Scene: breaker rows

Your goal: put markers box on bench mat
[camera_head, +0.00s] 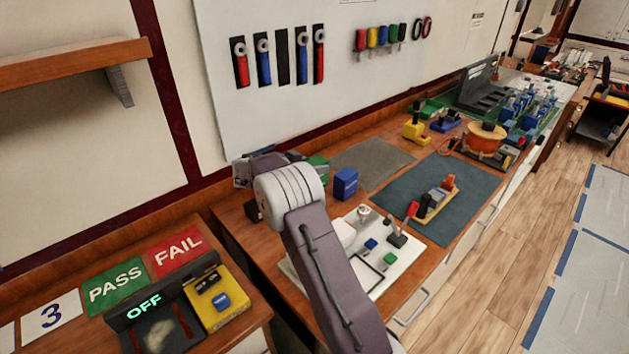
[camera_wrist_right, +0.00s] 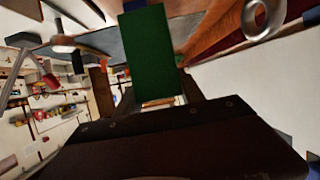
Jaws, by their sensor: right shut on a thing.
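My right gripper (camera_wrist_right: 150,92) is shut on a green box (camera_wrist_right: 148,50), which shows as a plain green face in the right wrist view. I take this for the markers box, but no label is readable. In the head view my right arm hides the fingers; a green thing (camera_head: 319,166) shows partly behind its wrist, probably the same box. A dark blue-grey mat (camera_head: 468,180) lies on the bench with a yellow holder on it. A bare grey mat (camera_head: 372,160) lies to its left; I cannot tell which is the bench mat. My left gripper is out of view.
A blue box (camera_head: 346,183) stands close right of my right wrist. A white board (camera_head: 405,258) with small parts lies in front.

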